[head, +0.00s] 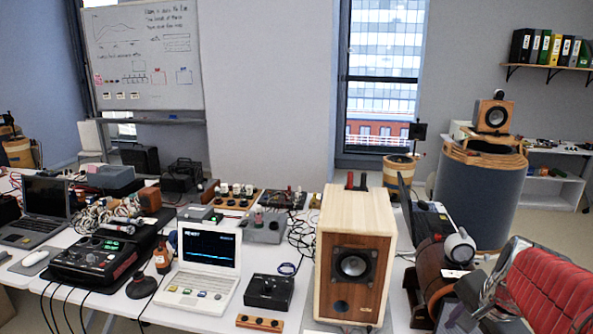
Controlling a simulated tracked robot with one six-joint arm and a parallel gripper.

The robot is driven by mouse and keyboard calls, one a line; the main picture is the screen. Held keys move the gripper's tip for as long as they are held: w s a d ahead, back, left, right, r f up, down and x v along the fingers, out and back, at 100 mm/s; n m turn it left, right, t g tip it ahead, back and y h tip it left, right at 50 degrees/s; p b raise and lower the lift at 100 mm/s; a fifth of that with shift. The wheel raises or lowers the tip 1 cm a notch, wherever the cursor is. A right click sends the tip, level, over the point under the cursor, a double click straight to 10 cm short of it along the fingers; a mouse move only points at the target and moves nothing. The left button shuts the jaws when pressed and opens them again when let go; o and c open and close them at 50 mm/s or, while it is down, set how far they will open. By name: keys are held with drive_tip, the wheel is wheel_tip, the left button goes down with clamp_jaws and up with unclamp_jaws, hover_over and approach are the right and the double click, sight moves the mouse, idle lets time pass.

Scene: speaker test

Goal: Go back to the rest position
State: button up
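My gripper is not in view in the head view, so its fingers and anything in them cannot be seen. A wooden speaker box (353,255) with a round dark driver stands upright on the near edge of the white table (200,322).
A white laptop-like device (205,272), a black control box (269,292) and an audio console (97,259) crowd the table with cables. A large blue-grey drum (478,195) carries a small speaker (493,117). A red ribbed object (552,290) fills the lower right.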

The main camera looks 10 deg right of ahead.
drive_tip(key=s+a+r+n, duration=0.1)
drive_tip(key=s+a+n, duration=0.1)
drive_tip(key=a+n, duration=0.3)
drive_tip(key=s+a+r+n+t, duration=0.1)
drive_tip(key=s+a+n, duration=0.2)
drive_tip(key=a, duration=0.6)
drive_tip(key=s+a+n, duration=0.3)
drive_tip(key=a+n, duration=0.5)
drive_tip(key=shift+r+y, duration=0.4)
